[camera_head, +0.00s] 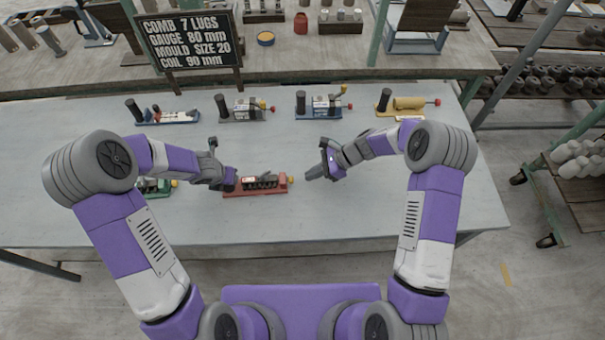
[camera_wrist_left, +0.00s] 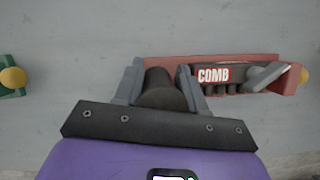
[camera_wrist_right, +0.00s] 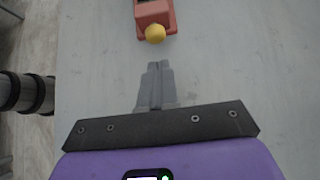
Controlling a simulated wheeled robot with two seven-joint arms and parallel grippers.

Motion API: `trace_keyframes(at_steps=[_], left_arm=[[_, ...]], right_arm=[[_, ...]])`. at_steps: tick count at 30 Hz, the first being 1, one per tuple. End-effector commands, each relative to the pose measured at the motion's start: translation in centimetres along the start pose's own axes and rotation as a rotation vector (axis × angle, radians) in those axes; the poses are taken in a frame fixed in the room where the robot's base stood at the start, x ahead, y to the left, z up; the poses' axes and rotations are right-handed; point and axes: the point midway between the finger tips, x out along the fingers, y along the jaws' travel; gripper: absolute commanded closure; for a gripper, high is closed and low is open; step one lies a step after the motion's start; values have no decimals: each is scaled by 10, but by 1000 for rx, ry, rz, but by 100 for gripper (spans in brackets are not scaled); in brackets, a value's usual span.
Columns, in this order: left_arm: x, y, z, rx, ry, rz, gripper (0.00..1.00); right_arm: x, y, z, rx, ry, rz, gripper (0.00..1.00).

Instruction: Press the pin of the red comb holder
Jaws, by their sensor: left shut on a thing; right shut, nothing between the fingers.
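The red comb holder (camera_head: 262,191) lies on the grey table, with a yellow pin (camera_head: 291,179) on its right end. In the left wrist view its label reads COMB (camera_wrist_left: 213,75). My left gripper (camera_head: 229,181) is shut on the dark post (camera_wrist_left: 164,90) at the holder's left end. My right gripper (camera_head: 309,177) is shut and empty, to the right of the pin. In the right wrist view its closed fingertips (camera_wrist_right: 158,66) point towards the yellow pin (camera_wrist_right: 155,33), with a small gap between them.
A green holder (camera_head: 155,186) lies left of the red one, partly hidden by my left arm. Blue (camera_head: 178,117), grey (camera_head: 240,111), another blue (camera_head: 322,107) and yellow (camera_head: 405,104) holders stand along the back. A sign (camera_head: 188,40) stands behind. The table's front is clear.

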Motion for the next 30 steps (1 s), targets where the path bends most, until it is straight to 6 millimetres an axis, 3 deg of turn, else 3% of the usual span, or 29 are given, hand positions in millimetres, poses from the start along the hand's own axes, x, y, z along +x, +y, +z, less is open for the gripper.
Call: trace_keyframes(at_steps=[6, 12, 18, 29, 30], left_arm=[[0, 0, 0, -3, 0, 0, 100], [0, 1, 0, -3, 0, 1, 100], [0, 2, 0, -4, 0, 2, 100], [0, 2, 0, -4, 0, 3, 100], [0, 2, 0, -4, 0, 3, 59]], right_arm=[[-55, -2, -1, -1, 2, -7, 100], [-88, -1, -2, 0, 3, -5, 100], [-101, -1, -2, 0, 2, -3, 100], [-102, -1, -2, 1, 2, -2, 100], [-102, -1, -2, 1, 2, -2, 100]])
